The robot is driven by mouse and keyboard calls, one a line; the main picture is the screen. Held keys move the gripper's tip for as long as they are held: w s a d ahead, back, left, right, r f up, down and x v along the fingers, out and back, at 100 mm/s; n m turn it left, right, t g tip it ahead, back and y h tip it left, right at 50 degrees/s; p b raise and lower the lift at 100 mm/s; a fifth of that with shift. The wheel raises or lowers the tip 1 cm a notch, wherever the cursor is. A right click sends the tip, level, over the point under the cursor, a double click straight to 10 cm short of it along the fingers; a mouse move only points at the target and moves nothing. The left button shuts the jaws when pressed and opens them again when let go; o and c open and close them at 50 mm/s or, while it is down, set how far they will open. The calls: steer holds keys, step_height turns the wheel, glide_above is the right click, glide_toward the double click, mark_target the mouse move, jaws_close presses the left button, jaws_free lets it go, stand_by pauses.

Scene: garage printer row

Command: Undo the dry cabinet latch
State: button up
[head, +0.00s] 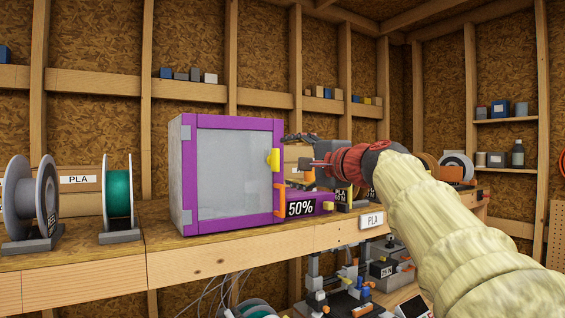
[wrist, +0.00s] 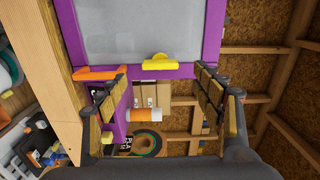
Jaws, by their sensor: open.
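The dry cabinet (head: 280,130) has a purple frame and a pale, see-through door (head: 235,170), which looks shut. A yellow latch (head: 273,160) sits on the right side of its front frame. In the wrist view the yellow latch (wrist: 162,60) lies on the purple edge, ahead of my fingers. An orange piece (head: 279,184) sits below the latch on the same edge; it also shows in the wrist view (wrist: 98,73). My gripper (head: 298,161) is just right of the latch, open and empty. In the wrist view its two fingers (wrist: 162,78) stand wide apart. I cannot tell any contact.
The cabinet stands on a wooden shelf (head: 120,262). A purple box with a "50%" sign (head: 300,208) sits close below my gripper. A grey spool (head: 20,200) and a teal spool (head: 118,193) stand to the left. Printers (head: 350,285) fill the space below.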

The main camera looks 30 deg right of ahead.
steer(key=s, duration=0.3)
steer(key=shift+s+d, duration=0.1)
steer(key=shift+s, duration=0.3)
